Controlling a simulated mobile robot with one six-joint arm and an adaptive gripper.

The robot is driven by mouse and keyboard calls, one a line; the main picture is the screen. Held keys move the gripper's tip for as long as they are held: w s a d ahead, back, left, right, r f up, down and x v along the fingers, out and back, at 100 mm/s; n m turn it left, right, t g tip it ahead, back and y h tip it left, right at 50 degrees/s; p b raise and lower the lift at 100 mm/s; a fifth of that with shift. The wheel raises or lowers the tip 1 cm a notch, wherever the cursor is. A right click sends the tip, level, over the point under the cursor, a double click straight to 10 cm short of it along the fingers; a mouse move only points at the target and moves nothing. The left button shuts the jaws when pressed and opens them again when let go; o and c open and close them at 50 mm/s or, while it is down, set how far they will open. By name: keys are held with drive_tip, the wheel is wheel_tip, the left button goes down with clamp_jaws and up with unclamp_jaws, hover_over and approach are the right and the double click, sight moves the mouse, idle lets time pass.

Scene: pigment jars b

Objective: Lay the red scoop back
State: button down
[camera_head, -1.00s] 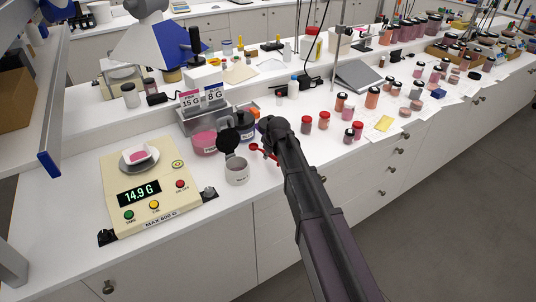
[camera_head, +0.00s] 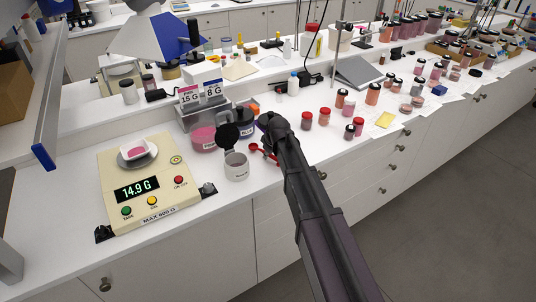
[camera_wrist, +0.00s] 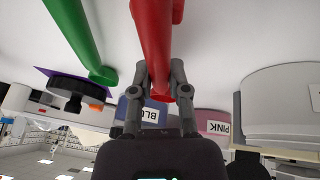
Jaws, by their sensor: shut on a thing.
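The red scoop (camera_head: 256,147) shows in the head view just left of my arm's end, low over the white counter near the grey cup (camera_head: 236,168). In the wrist view my gripper (camera_wrist: 160,78) is shut on the red scoop (camera_wrist: 152,35), with its narrow red handle between the two fingers. A green scoop (camera_wrist: 80,40) shows beside it in the wrist view, apart from my fingers. In the head view my arm hides most of my gripper. I cannot tell whether the red scoop touches the counter.
The scale (camera_head: 150,185) reading 14.9 G stands left, bearing a white dish of pink powder. A pink jar (camera_head: 203,140) and a blue-labelled jar (camera_head: 245,127) stand behind the cup. Red-lidded jars (camera_head: 325,117) stand right of my arm. The counter's front edge is close.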

drive_tip(key=shift+f+b, duration=0.3)
idle(0.5)
drive_tip(key=c, duration=0.5)
unclamp_jaws()
drive_tip(key=shift+c, duration=0.2)
drive_tip(key=shift+r, duration=0.15)
drive_tip(key=shift+r+p, duration=2.9)
drive_tip(key=shift+p, duration=0.15)
drive_tip(key=s+d+f+m+g+h, duration=0.1)
drive_tip(key=s+d+m, duration=0.4)
drive_tip(key=s+d, duration=0.5)
drive_tip(key=s+d+m+g+h, duration=0.1)
drive_tip(key=s+d+m+g, duration=0.2)
drive_tip(key=s+d, duration=0.7)
drive_tip(key=s+m, duration=0.2)
drive_tip(key=s, duration=0.5)
drive_tip(key=shift+d+f, duration=0.4)
